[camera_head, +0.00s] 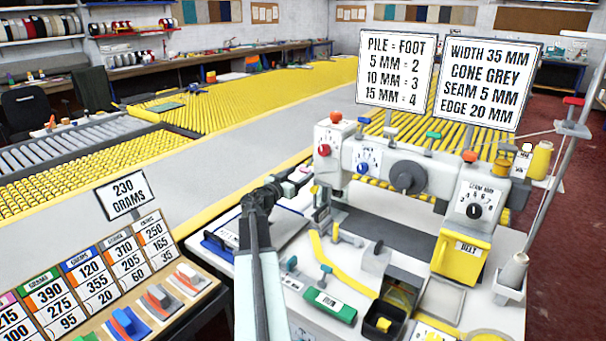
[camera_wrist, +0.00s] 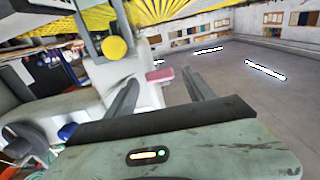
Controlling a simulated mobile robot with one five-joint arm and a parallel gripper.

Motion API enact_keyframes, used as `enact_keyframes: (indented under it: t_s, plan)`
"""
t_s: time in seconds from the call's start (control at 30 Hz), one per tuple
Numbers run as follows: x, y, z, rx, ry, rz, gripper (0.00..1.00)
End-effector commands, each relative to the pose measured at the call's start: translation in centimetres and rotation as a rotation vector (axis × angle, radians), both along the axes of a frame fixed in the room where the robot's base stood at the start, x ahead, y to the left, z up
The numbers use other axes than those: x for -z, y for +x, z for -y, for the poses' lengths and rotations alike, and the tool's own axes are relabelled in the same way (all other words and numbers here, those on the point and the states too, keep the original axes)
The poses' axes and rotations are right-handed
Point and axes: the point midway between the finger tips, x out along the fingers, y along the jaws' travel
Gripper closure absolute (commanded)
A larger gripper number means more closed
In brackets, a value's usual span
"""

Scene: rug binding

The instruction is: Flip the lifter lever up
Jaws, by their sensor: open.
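The white sewing machine (camera_head: 385,165) stands on the table at the right in the head view. It has a red knob (camera_head: 323,150), a blue dial and a grey handwheel (camera_head: 407,177) on its face. My gripper (camera_head: 302,172) is at the machine's left end, on the far side of my arm. In the wrist view my gripper (camera_wrist: 161,84) is open and empty. A short pink-red tab (camera_wrist: 160,74) shows between its fingers, beyond the tips; it may be the lifter lever, and I cannot tell its position. I cannot make out the lever in the head view.
Two white signs (camera_head: 396,70) rise behind the machine. A thread stand is at right.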

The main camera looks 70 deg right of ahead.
Motion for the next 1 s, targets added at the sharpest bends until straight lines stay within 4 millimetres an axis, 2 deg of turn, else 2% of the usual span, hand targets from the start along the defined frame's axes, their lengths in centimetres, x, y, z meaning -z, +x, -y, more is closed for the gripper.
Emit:
enact_keyframes:
  t_s: [0.03, 0.1, 0.33, 0.37, 0.5, 0.57, 0.6, 0.83, 1.0]
  plan:
    - [0.0, -0.2, 1.0, 0.002, 0.0, 0.0, 0.38]
    - [0.0, -0.4, 1.7, 0.001, 0.0, 0.0, 0.38]
    - [0.0, -0.6, 1.8, 0.001, 0.001, 0.0, 0.38]
    - [0.0, -0.6, 1.8, 0.001, 0.001, 0.0, 0.41]
    - [0.0, -0.6, 1.8, 0.001, 0.001, 0.0, 0.8]
    - [0.0, -0.6, 1.8, 0.001, 0.001, 0.0, 0.97]
    - [0.0, -0.6, 1.8, 0.001, 0.001, 0.0, 1.0]
    - [-0.1, -0.4, 1.7, -0.001, 0.005, 0.001, 1.0]
    - [-1.0, 0.9, 1.1, -0.017, 0.041, 0.012, 1.0]
